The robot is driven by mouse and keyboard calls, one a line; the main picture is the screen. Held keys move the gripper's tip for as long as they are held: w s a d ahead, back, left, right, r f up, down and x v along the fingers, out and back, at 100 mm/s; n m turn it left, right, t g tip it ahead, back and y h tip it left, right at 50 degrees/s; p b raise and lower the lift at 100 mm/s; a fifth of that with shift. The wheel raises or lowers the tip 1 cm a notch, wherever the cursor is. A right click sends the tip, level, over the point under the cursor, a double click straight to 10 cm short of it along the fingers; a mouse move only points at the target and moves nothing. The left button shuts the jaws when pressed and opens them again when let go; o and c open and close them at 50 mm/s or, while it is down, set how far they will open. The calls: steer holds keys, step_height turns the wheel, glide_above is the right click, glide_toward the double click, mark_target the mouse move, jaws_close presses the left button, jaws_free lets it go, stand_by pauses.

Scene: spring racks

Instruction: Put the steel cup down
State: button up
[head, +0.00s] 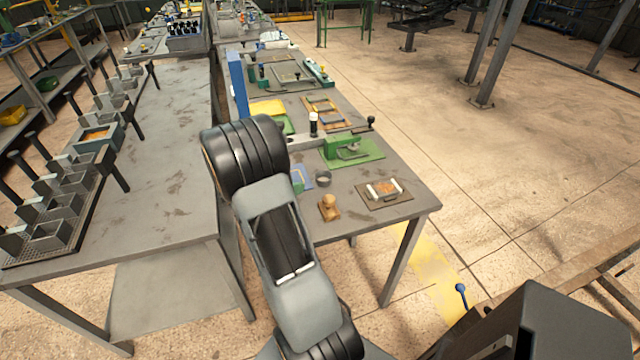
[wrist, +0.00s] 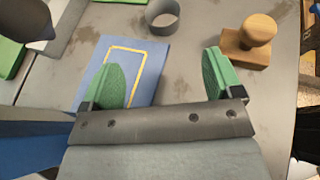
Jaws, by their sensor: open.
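The steel cup (wrist: 163,16) is a small grey cylinder at the top of the wrist view, partly cut off by the picture edge. It stands on the bare grey table (wrist: 185,105), just off the corner of a blue mat with a yellow outline (wrist: 150,62). In the head view the cup (head: 322,178) shows as a dark grey ring beside the arm. My gripper (wrist: 160,78) is open, with its green pads wide apart and nothing between them. The left pad is over the blue mat; the cup is ahead of the pads, apart from them. In the head view my arm hides most of the gripper.
A wooden stamp with a round knob (wrist: 253,38) stands right of the cup, close to my right pad. A brown board with white-ended parts (head: 383,192) lies near the table's right corner. A green clamp fixture (head: 350,152) is behind the cup. Bare table lies between.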

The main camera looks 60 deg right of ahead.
mark_target(329, 173)
steer(key=p+x, duration=0.1)
steer(key=x, duration=1.2)
steer(key=shift+a+f, duration=0.15)
steer(key=shift+s, duration=0.1)
steer(key=c, duration=1.1)
steer(key=shift+o, duration=0.2)
steer(key=shift+r, duration=0.4)
step_height(329, 173, up, 2)
steer(key=shift+r, duration=0.2)
steer(key=s+a+r, duration=0.9)
steer(key=a, duration=0.1)
steer(key=shift+a+r, duration=0.35)
steer(key=shift+r, duration=0.05)
